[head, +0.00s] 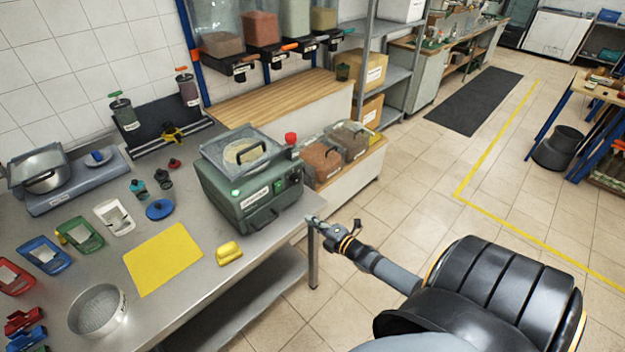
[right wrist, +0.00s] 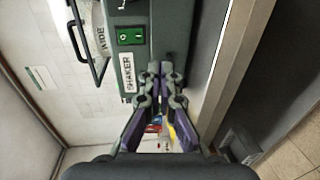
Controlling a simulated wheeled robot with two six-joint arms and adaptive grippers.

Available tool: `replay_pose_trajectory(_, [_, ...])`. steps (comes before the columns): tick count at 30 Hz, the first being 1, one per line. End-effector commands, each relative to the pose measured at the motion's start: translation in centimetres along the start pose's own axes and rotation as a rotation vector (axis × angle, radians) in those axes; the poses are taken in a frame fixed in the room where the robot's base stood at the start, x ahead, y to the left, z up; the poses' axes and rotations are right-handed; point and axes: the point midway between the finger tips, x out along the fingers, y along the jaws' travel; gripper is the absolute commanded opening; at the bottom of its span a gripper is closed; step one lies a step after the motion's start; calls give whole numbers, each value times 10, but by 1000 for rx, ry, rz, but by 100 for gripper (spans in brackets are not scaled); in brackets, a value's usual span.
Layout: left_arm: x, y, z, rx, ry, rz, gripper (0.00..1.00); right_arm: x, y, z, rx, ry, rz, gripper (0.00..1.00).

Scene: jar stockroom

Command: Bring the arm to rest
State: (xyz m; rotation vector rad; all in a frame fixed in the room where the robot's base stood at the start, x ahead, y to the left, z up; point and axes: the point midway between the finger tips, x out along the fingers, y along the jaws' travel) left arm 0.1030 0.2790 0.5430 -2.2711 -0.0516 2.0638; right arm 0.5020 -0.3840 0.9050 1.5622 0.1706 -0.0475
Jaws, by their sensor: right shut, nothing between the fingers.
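My right arm comes in from the lower right of the head view. Its gripper (head: 314,221) is at the right edge of the steel table, just off the front right corner of the green shaker (head: 250,190). In the right wrist view the gripper's two fingers (right wrist: 161,72) are together with nothing between them. The shaker's labelled side, with a green switch panel, shows close ahead of the fingers in the right wrist view (right wrist: 166,20). I cannot tell the exact gap between fingers and shaker. My left gripper is in neither view.
The steel table (head: 215,285) also holds a yellow mat (head: 163,259), a yellow block (head: 229,253), a round sieve (head: 98,311) and several coloured scoops or trays. A low bench with clear bins (head: 322,160) stands behind the shaker. The tiled floor (head: 400,190) to the right is open.

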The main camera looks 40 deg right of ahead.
Motion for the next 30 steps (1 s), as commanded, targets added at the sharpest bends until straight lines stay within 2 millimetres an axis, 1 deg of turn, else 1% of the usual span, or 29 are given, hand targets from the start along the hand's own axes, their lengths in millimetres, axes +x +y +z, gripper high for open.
replay_pose_trajectory(6, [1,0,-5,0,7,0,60,0,0,0,0,0,0,0])
replay_pose_trajectory(14, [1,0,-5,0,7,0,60,0,-1,0,3,-1,-2,0])
replay_pose_trajectory(16, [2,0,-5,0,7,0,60,-2,-13,2,30,-14,-26,0])
replay_pose_trajectory(17, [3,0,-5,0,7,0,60,-4,-23,3,57,-27,-46,0])
replay_pose_trajectory(20, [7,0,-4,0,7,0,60,-21,-83,10,210,-104,-166,0])
replay_pose_trajectory(21, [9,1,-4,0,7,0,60,-32,-115,10,296,-150,-229,0])
replay_pose_trajectory(23, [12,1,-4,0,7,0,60,-54,-165,8,433,-231,-328,0])
replay_pose_trajectory(24, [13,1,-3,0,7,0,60,-71,-198,5,522,-289,-392,0])
replay_pose_trajectory(26, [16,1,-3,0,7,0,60,-98,-243,-4,652,-380,-483,0])
replay_pose_trajectory(27, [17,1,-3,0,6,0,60,-119,-272,-12,736,-444,-541,0])
replay_pose_trajectory(29, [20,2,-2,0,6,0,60,-152,-313,-27,855,-546,-625,0])
replay_pose_trajectory(30, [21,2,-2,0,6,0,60,-175,-337,-40,930,-616,-678,0])
